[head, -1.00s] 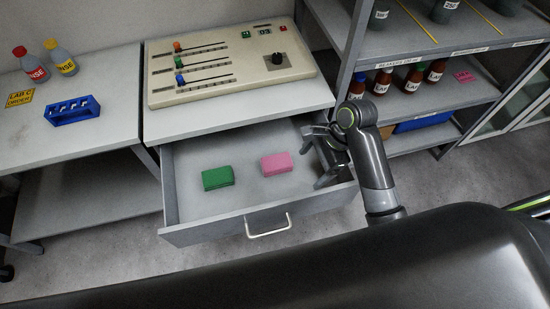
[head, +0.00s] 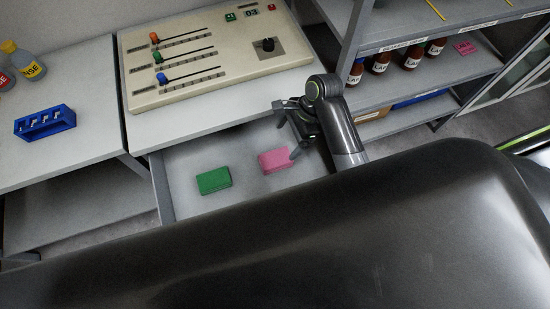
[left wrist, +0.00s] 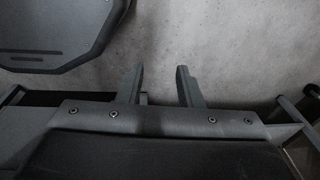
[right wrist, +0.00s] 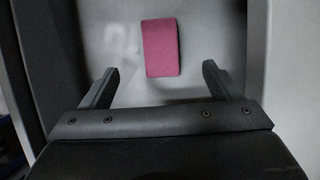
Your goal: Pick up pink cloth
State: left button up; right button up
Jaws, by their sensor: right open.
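The pink cloth (head: 275,161) is a small folded block lying in the open drawer (head: 215,152). It also shows in the right wrist view (right wrist: 160,48), ahead of and between the fingers. My right gripper (head: 288,131) is open and empty at the right side of the drawer, close to the cloth; in the right wrist view its fingers (right wrist: 158,85) stand apart on either side of the cloth's near end. My left gripper (left wrist: 160,88) is open and empty over bare floor. It is not in the head view.
A green cloth (head: 213,180) lies left of the pink one in the drawer. A control panel (head: 210,55) with sliders sits on the bench above. A blue rack (head: 45,122) stands at the left. Shelves with brown bottles (head: 411,56) are at the right.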

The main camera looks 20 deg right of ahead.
send_over(276, 158)
jog(key=d, duration=0.2)
jog(key=f, duration=0.5)
jog(key=shift+w+a, duration=0.1)
jog(key=shift+w, duration=0.1)
jog(key=shift+a+f, duration=0.15)
jog(key=shift+f, duration=0.15)
jog(key=shift+s+f, duration=0.1)
jog(key=shift+f, duration=0.2)
jog(key=x, duration=0.3)
jog(key=shift+s+d+f, duration=0.1)
jog(key=shift+d+f, duration=0.15)
jog(key=shift+f, duration=0.05)
pick_arm(q)
jog(key=shift+w+f, duration=0.15)
jog(key=shift+w, duration=0.3)
pick_arm(e)
jog(key=shift+a+f, duration=0.25)
jog(key=shift+f, duration=0.3)
pick_arm(q)
jog(key=shift+r, duration=0.25)
pick_arm(e)
jog(key=shift+f, duration=0.25)
jog(key=c, duration=1.1)
